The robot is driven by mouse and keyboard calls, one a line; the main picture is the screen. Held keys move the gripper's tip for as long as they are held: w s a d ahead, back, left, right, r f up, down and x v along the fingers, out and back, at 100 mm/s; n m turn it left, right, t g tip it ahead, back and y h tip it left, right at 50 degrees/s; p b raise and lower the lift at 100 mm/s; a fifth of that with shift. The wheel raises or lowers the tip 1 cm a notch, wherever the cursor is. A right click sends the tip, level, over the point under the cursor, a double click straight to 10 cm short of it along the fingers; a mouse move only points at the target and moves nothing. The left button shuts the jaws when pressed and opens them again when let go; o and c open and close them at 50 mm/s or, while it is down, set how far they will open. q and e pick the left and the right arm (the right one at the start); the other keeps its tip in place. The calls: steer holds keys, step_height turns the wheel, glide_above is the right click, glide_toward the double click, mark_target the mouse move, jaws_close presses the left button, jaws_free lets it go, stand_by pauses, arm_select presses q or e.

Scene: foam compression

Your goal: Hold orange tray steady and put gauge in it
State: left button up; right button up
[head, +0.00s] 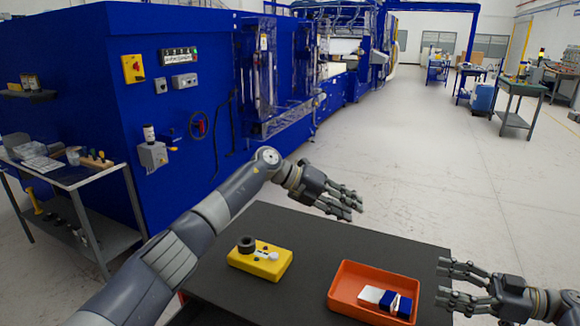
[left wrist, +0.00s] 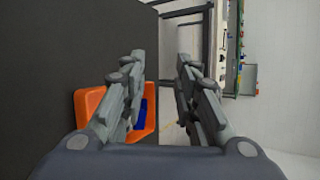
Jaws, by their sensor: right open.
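The orange tray (head: 343,281) lies at the right of the dark table and holds white and blue blocks (head: 383,299). A yellow box-shaped device (head: 254,266), apparently the gauge, lies on the table left of the tray, with a black round knob and small white parts on top. My left gripper (head: 352,204) is open and empty above the table's far edge, beyond the tray. The left wrist view shows its fingers apart (left wrist: 160,57), with part of the tray (left wrist: 88,103) partly hidden behind one finger. My right gripper (head: 441,281) is open beside the tray's right side, its fingers pointing at it.
The dark table top (head: 300,235) is bare between the device and the tray. A side table (head: 75,172) with small items stands at the far left by a large blue machine (head: 95,80). The floor beyond the table is clear.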

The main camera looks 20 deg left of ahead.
arm_select(q)
steer(key=w+a+r+n+t, duration=0.2)
steer(key=a+n+t, duration=0.1)
steer(key=a, duration=0.6)
steer(key=w+a+r+n+t, duration=0.3)
steer(key=a+t, duration=0.3)
steer(key=a, duration=0.3)
steer(key=shift+w+a+y, duration=0.3)
steer(key=shift+a, duration=0.05)
